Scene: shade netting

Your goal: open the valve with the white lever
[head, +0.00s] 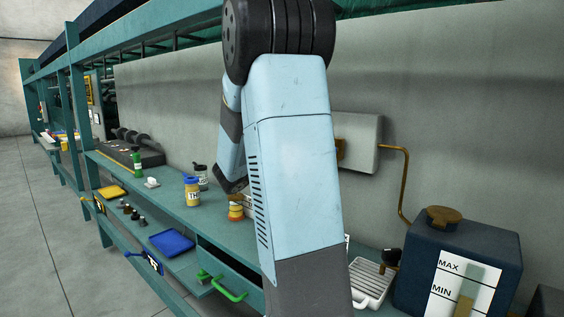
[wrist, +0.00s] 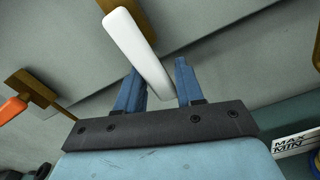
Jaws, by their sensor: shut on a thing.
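The white lever (wrist: 138,50) slants down across the upper middle of the wrist view. Its upper end meets a brown valve part (wrist: 108,5) at the top edge. Its lower end lies between the two blue fingers of my gripper (wrist: 158,68), which is shut on it. The left finger is close against the lever; some space shows near the right finger. In the head view my arm hides the lever and my gripper.
An orange lever (wrist: 13,110) on a brown fitting is at left in the wrist view. In the head view, a grey wall box (head: 362,142) with a brown pipe (head: 404,185) and a dark tank (head: 450,265) stand right of my arm. Bottles (head: 192,190) stand on the green shelf.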

